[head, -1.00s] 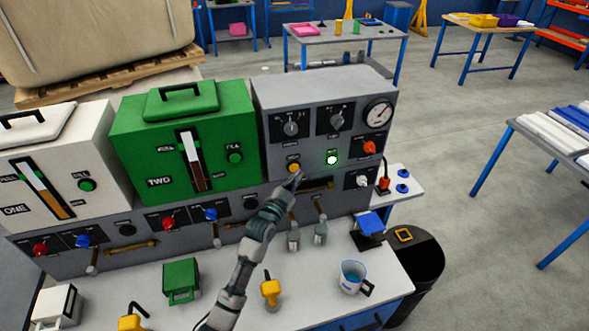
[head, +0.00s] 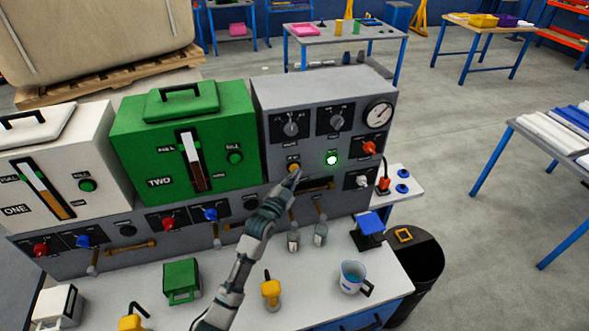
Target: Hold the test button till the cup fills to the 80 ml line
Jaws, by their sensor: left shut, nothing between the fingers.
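The grey control panel (head: 267,97) stands at the back of the bench. A small amber button (head: 293,167) is on its front; its label is too small to read, so I cannot tell for sure that it is the test button. My left gripper (head: 296,176) is shut and empty, its tips at the button's lower edge. I cannot tell whether they press it. The cup (head: 352,277), pale with a dark handle and blue inside, stands at the right of the bench. Its level marks are not readable. My right gripper is out of view.
A green lamp (head: 332,160) is lit right of the button. Red (head: 370,148) and white (head: 362,181) knobs sit further right. Green (head: 182,140) and white (head: 55,165) tanks stand left. Small bottles (head: 293,241) and a yellow-topped item (head: 270,290) stand on the bench.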

